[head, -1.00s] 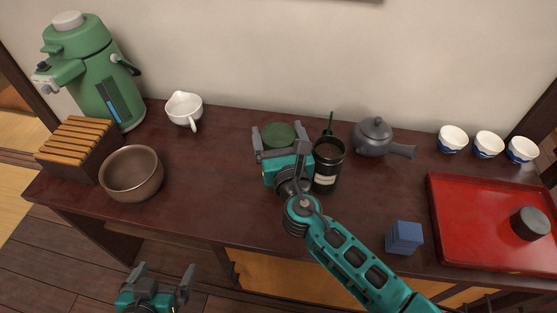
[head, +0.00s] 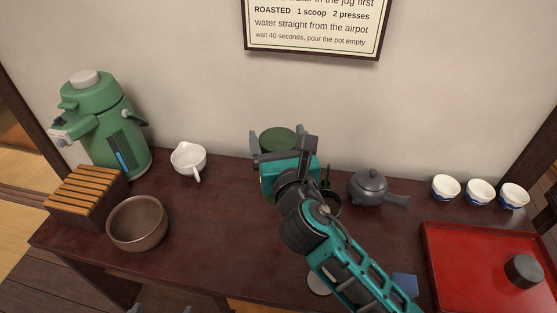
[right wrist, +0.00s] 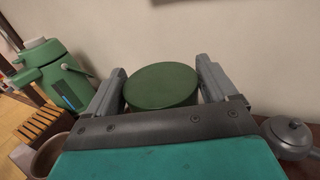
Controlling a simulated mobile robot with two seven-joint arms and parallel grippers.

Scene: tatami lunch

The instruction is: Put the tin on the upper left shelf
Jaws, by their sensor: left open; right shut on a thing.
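The tin (head: 278,138) has a dark green round lid. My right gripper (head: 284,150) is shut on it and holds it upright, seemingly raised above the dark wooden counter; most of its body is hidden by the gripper. In the right wrist view, the green lid (right wrist: 161,85) sits between the two fingers. My left gripper (head: 163,309) shows only its fingertips at the bottom edge, apart and empty. No shelf can be made out in these frames.
A green airpot (head: 105,130), slatted wooden box (head: 86,192), brown bowl (head: 138,224) and white jug (head: 188,158) stand left. A grey teapot (head: 369,187), cups (head: 480,191) and red tray (head: 450,275) are right. My right arm mostly hides a dark open canister (head: 331,207).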

